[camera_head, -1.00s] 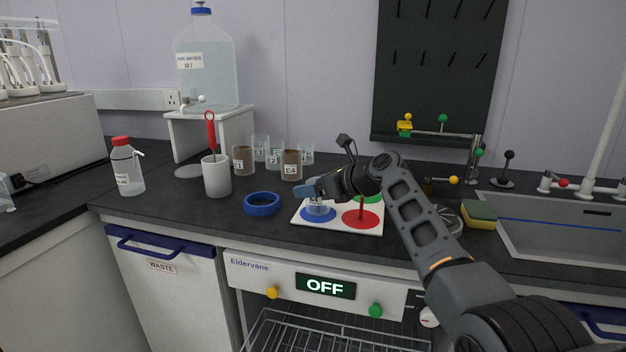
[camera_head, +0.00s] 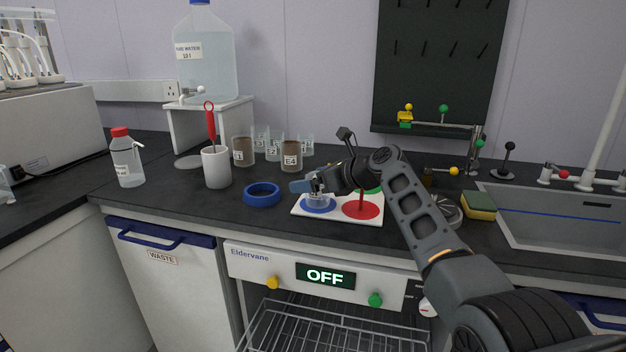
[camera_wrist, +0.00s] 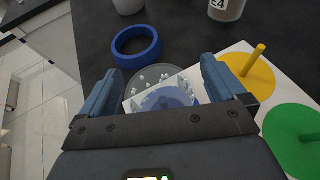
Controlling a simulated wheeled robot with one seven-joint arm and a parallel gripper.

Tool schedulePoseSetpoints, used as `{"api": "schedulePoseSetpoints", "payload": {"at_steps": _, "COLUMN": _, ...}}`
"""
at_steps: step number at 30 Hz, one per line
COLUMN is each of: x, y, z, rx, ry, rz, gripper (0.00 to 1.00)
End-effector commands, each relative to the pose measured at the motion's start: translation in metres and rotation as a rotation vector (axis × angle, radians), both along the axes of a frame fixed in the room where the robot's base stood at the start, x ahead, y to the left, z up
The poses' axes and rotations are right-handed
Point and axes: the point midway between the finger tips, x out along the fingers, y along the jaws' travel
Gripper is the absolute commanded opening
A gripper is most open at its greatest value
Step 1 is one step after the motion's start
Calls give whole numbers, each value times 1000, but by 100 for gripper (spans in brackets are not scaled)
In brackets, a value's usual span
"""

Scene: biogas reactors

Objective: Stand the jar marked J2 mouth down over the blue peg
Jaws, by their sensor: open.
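A clear glass jar (camera_head: 317,201) stands on the blue disc (camera_head: 304,208) of a white board (camera_head: 336,226). In the wrist view the jar (camera_wrist: 160,78) sits between the two fingers of my gripper (camera_wrist: 160,88), with wet drops on its glass and blue showing through it. My gripper (camera_head: 306,186) is open around the jar's upper part; I cannot tell if a finger touches it. The jar's marking is not readable, and its mouth and the blue peg cannot be made out clearly.
The board also has a red disc (camera_head: 361,208), a yellow peg (camera_wrist: 255,60) and a green disc (camera_wrist: 292,148). A blue ring (camera_head: 262,195) lies to the left. Behind stand a white cup (camera_head: 216,168), brown jar E4 (camera_head: 291,156) and clear jars. A sponge (camera_head: 479,206) lies by the sink.

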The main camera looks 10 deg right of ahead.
Motion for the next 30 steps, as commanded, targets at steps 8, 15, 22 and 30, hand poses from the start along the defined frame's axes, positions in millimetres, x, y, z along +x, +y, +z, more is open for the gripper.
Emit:
{"api": "schedulePoseSetpoints", "payload": {"at_steps": 8, "x": -17, "y": -18, "z": 11, "rx": 0, "ry": -1, "rz": -1, "gripper": 97}}
{"api": "schedulePoseSetpoints", "payload": {"at_steps": 15, "x": -39, "y": -41, "z": 24, "rx": 1, "ry": -2, "rz": -2, "gripper": 97}}
{"api": "schedulePoseSetpoints", "payload": {"at_steps": 22, "x": -50, "y": -51, "z": 30, "rx": 1, "ry": -1, "rz": 0, "gripper": 97}}
{"api": "schedulePoseSetpoints", "payload": {"at_steps": 30, "x": -50, "y": -51, "z": 30, "rx": 0, "ry": 0, "rz": -1, "gripper": 97}}
